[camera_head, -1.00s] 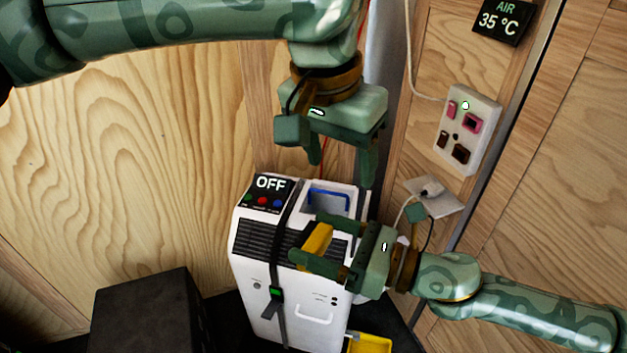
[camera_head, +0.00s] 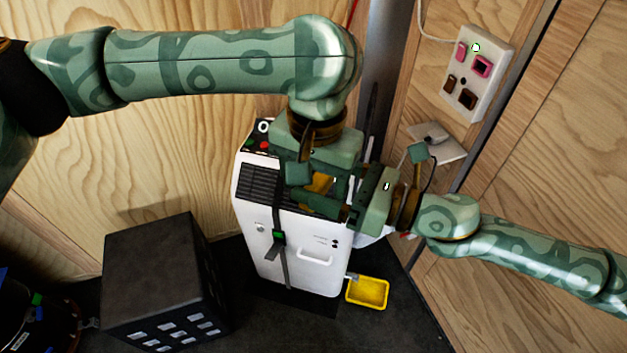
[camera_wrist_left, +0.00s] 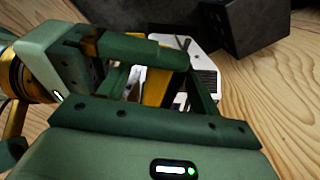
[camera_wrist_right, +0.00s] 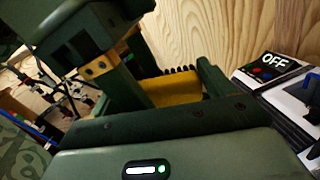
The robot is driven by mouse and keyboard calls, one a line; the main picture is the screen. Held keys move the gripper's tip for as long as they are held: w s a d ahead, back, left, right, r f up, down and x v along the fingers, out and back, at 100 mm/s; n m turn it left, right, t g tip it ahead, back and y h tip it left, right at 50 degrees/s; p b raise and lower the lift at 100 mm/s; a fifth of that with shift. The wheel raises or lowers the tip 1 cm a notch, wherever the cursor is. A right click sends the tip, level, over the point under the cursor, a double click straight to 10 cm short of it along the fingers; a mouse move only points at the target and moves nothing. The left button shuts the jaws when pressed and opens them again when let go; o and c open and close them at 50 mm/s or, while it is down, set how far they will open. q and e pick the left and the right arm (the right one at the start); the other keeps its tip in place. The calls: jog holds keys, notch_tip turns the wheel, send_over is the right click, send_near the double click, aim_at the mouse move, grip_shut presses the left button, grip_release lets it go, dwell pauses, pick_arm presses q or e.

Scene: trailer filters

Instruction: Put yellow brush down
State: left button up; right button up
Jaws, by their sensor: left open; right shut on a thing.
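The yellow brush (camera_head: 320,182) is held by my right gripper (camera_head: 332,193) above the white machine. Its yellow body and a row of dark bristles show in the right wrist view (camera_wrist_right: 175,88). It also shows between green fingers in the left wrist view (camera_wrist_left: 155,86). My left gripper (camera_head: 338,178) is open and pointing down, right over the right gripper and brush. The two hands overlap closely, and I cannot tell whether the left fingers touch the brush. Much of the brush and the left fingertips are hidden in the head view.
The white machine (camera_head: 290,245) with a dark strap stands below the hands; its OFF panel (camera_wrist_right: 280,66) shows in the right wrist view. A yellow tray (camera_head: 368,293) lies on the floor beside it. A black box (camera_head: 160,265) stands left. A wall socket panel (camera_head: 473,75) is at right.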

pick_arm(q)
jog(key=shift+f, duration=0.35)
